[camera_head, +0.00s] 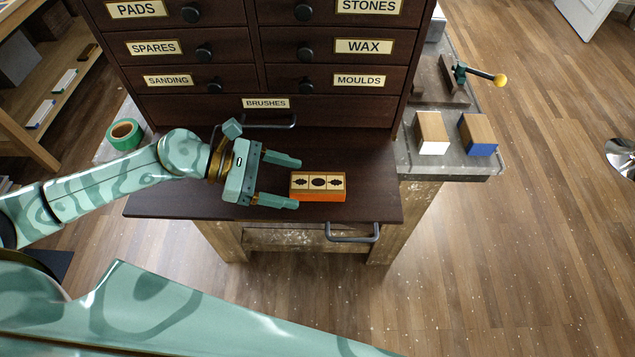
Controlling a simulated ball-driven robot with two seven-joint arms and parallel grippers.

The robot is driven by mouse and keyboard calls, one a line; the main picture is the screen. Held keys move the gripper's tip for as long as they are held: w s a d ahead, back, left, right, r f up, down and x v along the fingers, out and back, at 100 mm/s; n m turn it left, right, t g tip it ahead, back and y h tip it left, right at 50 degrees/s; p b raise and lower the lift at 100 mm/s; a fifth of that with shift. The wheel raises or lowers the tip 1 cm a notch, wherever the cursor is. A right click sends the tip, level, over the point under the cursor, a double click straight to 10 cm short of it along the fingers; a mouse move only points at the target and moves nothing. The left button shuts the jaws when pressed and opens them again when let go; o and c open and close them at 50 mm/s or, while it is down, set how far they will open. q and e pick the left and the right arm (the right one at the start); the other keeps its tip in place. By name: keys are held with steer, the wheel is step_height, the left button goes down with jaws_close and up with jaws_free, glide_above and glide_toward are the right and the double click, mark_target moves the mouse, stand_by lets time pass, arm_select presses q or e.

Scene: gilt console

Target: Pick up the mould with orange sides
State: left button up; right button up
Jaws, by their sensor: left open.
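The mould with orange sides (318,195) is a small block with a pale wooden top, dark carved shapes in it and an orange front side. It lies on the dark brown shelf board (362,205) in front of the drawer cabinet. My left gripper (299,183) is open, just left of the mould, with its two fingers pointing right toward the mould's left end. The fingertips are at or very near that end; I cannot tell whether they touch it. Nothing is held between the fingers. My right gripper is not in view.
The drawer cabinet (260,75) with labelled drawers rises behind the board. To the right, a white-sided block (433,147) and a blue-sided block (478,148) sit on the grey bench top. A green tape roll (124,134) lies at left. A handle (352,238) hangs at the board's front edge.

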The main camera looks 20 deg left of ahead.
mark_target(303, 182)
arm_select(q)
steer(key=x, duration=0.4)
steer(key=shift+w+d+p, duration=0.35)
steer(key=shift+w, duration=0.1)
steer(key=shift+d+f, duration=0.1)
steer(key=shift+d, duration=0.15)
steer(key=c, duration=1.1)
